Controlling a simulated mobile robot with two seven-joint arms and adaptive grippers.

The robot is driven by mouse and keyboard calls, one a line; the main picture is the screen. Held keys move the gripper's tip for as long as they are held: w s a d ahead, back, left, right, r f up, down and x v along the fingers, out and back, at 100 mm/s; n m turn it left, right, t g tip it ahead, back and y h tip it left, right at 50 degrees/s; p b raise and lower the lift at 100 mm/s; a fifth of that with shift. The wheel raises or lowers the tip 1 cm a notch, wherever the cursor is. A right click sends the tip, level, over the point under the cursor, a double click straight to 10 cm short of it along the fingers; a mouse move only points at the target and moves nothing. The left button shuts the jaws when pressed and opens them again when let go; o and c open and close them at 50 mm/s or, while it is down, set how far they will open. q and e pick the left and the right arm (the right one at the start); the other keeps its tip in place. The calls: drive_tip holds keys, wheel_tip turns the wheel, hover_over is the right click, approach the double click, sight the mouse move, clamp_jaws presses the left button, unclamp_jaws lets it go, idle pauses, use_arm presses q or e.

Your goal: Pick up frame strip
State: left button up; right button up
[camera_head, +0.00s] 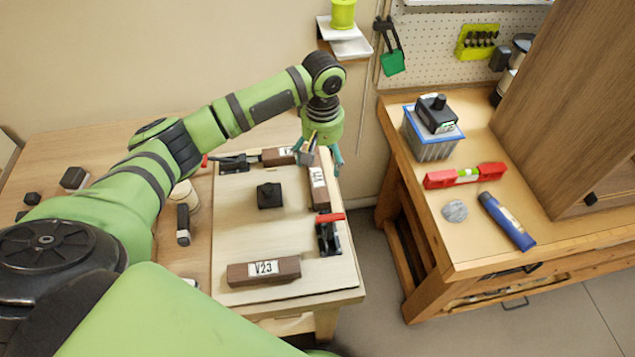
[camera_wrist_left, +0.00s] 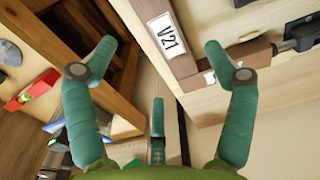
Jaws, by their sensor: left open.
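A brown frame strip with a white label lies along the right edge of the pale board in the head view (camera_head: 320,200). Its label reads V21 in the left wrist view (camera_wrist_left: 184,64). A second strip marked V23 (camera_head: 280,270) lies at the board's front. A third strip (camera_head: 272,158) lies at the back, partly behind my arm; it also shows in the left wrist view (camera_wrist_left: 243,54). My left gripper (camera_head: 322,160) is open and empty above the back right corner, over the far end of the V21 strip. In the left wrist view that strip shows between its spread fingers (camera_wrist_left: 160,58). My right gripper is not seen.
Red-handled clamps stand on the board's right side (camera_head: 329,235) and back (camera_head: 235,163). A black block (camera_head: 269,195) sits mid-board. A gap of floor separates this table from the right bench (camera_head: 400,130), which holds a bin, a red level and a blue tube.

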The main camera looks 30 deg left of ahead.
sight(321, 177)
use_arm(q)
drive_tip(key=shift+f+p, duration=0.45)
drive_tip(key=shift+f, duration=0.4)
drive_tip(key=shift+w+a+f, duration=0.15)
drive_tip(key=shift+f, duration=0.5)
wheel_tip(321, 177, down, 4)
drive_tip(key=shift+r+p, duration=0.25)
drive_tip(key=shift+p, duration=0.45)
drive_tip(key=shift+f, duration=0.2)
drive_tip(key=shift+w, duration=0.1)
drive_tip(key=c, duration=1.1)
drive_tip(key=shift+c, duration=1.1)
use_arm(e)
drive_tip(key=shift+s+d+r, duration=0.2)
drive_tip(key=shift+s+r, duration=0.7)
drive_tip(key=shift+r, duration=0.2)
